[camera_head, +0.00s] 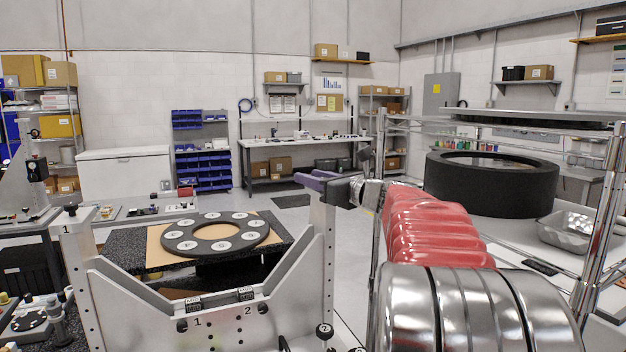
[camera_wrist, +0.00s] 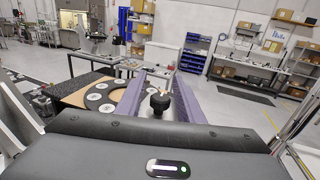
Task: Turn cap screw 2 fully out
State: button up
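The metal fixture (camera_head: 200,312) has a left post with a black cap screw on top (camera_head: 71,209), marked 1. My gripper (camera_head: 318,181), with purple fingers, reaches to the top of the right post (camera_head: 321,245). In the wrist view my gripper (camera_wrist: 160,92) has its two fingers on either side of a black cap screw (camera_wrist: 160,101), which stands upright on the post. Grey metal shows beside the screw, so the fingers look apart around it. No number shows on this screw, and the fingers hide it in the head view.
A black ring with white discs (camera_head: 215,233) lies behind the fixture's front plate. Black knobs (camera_head: 324,331) sit low at the right post. At right are a metal rack (camera_head: 603,190), a large black ring (camera_head: 490,185) and a metal tray (camera_head: 567,232). Open floor lies behind.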

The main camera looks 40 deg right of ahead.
jog(key=shift+s, duration=0.1)
jog(key=s, duration=1.3)
jog(key=shift+s+d, duration=0.1)
jog(key=shift+s, duration=0.2)
jog(key=shift+s, duration=0.15)
dwell(0.3)
